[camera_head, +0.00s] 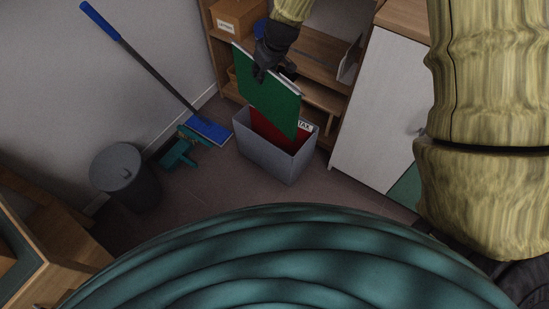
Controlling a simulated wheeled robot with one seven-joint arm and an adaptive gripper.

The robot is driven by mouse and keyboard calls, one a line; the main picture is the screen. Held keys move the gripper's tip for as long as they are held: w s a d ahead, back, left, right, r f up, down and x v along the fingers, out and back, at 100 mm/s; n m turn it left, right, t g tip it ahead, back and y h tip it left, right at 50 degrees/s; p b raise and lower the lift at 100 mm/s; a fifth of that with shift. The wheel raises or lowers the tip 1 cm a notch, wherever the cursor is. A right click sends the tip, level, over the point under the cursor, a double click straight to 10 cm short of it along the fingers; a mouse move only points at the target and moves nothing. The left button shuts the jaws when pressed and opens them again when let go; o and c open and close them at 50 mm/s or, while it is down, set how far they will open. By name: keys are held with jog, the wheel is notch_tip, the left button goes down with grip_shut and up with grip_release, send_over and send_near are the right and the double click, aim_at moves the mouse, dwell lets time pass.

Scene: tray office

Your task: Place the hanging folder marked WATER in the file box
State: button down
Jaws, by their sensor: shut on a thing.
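My gripper (264,70) is shut on the top edge of a green hanging folder (268,100). The folder hangs upright and slightly tilted over the grey file box (270,158) on the floor. Its lower edge overlaps the box opening in the picture; I cannot tell whether it is inside the rim. A red folder (270,132) stands in the box behind it, with a white tab ending in "TAX" (305,126). No WATER label on the green folder is readable in this view.
A wooden shelf (310,60) with a labelled cardboard box (238,17) stands behind. A white cabinet (380,105) is close on the right. A grey bin (125,175), green dustpan (180,150) and blue mop (208,128) are left.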

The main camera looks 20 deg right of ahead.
jog(key=w+d+f+n+b, duration=0.25)
jog(key=w+f+b, duration=0.25)
jog(key=f+b, duration=0.85)
notch_tip(320, 180, down, 25)
jog(key=b, duration=1.5)
jog(key=shift+d+y, duration=0.25)
jog(key=shift+y, duration=0.15)
jog(key=shift+f, duration=0.1)
jog(key=c, duration=1.4)
grip_release()
